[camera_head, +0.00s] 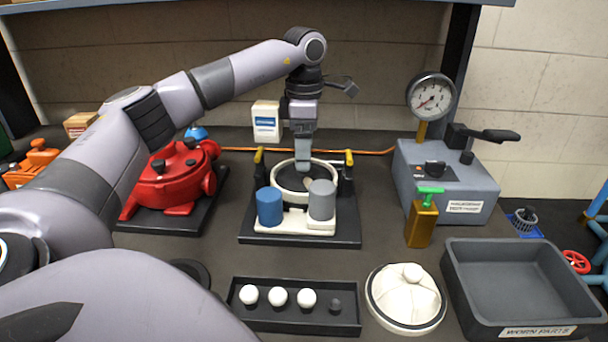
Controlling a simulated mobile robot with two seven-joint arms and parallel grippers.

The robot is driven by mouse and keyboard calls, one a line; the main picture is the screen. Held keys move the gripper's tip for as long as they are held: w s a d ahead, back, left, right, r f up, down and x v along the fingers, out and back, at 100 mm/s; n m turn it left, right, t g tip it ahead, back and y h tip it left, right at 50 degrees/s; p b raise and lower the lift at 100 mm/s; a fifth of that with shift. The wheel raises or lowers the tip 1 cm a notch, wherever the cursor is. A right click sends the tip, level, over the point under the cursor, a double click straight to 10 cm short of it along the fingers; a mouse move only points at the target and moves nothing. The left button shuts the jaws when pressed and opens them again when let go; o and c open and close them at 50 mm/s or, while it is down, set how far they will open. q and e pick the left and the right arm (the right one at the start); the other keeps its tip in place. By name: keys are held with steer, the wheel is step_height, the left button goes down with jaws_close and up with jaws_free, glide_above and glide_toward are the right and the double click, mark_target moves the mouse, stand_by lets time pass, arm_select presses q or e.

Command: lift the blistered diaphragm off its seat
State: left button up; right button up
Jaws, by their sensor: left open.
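A pump body on a dark base plate (300,238) stands in the middle of the bench. Its round opening has a pale rim (281,193) and a grey inside. My left gripper (303,170) points straight down into this opening, its fingertips at about the level of the rim. It is open, and I see nothing held in it. The blistered diaphragm seems to lie inside the rim, but the gripper and the front cylinders hide much of it. I cannot tell whether the fingers touch it. My right gripper is not in view.
A blue cylinder (270,207) and a grey cylinder (321,200) stand in front of the opening. A white domed part (406,296), a dark tray of balls (293,320) and an empty worn-parts bin (462,292) lie nearer. A gauge box (440,168) stands right, a red pump (170,185) left.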

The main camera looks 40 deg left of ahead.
arm_select(q)
steer(key=shift+s+f, duration=0.15)
steer(key=shift+f, duration=0.85)
steer(key=shift+s+f, duration=0.1)
steer(key=shift+f, duration=0.85)
steer(key=shift+s, duration=0.1)
jaws_close()
